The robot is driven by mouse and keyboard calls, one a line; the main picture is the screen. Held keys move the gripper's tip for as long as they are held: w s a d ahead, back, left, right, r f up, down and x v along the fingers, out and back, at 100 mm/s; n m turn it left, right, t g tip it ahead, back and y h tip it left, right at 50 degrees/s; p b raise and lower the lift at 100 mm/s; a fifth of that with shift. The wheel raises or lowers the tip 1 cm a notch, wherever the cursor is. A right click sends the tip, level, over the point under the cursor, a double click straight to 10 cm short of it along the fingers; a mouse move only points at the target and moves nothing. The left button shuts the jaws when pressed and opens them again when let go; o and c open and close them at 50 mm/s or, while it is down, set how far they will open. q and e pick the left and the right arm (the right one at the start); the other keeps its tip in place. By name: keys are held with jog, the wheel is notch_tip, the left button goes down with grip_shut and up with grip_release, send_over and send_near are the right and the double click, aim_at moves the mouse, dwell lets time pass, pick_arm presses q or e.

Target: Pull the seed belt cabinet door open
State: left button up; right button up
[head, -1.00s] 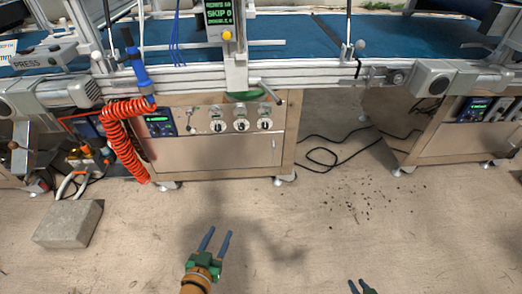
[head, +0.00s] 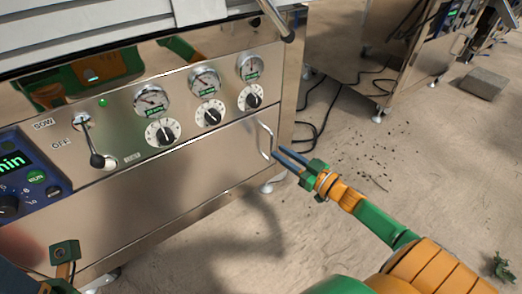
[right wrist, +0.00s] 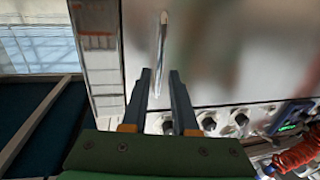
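The cabinet door (head: 190,185) is a plain steel panel below the gauges and knobs, and it looks closed. Its slim upright bar handle (head: 265,140) is at the door's right end. The handle also shows in the right wrist view (right wrist: 162,38). My right gripper (head: 276,153) points at the handle, with its fingertips close to it. In the right wrist view its fingers (right wrist: 160,72) are apart, and the handle's lower end lines up between them. I cannot tell whether they touch it. A green part of my left gripper (head: 65,252) shows at lower left; its fingers are not clear.
Above the door are gauges (head: 205,82), dials (head: 162,132) and a lever (head: 97,158). A metal rod (head: 275,18) juts out at the upper right. The floor (head: 375,150) right of the cabinet is mostly open, with black cables (head: 312,125) and scattered seeds.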

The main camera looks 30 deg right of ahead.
aim_at(271, 159)
jog(key=b+x, duration=0.1)
jog(key=x, duration=0.3)
jog(key=shift+w+b, duration=0.25)
jog(key=shift+b, duration=0.05)
grip_shut()
dwell(1.1)
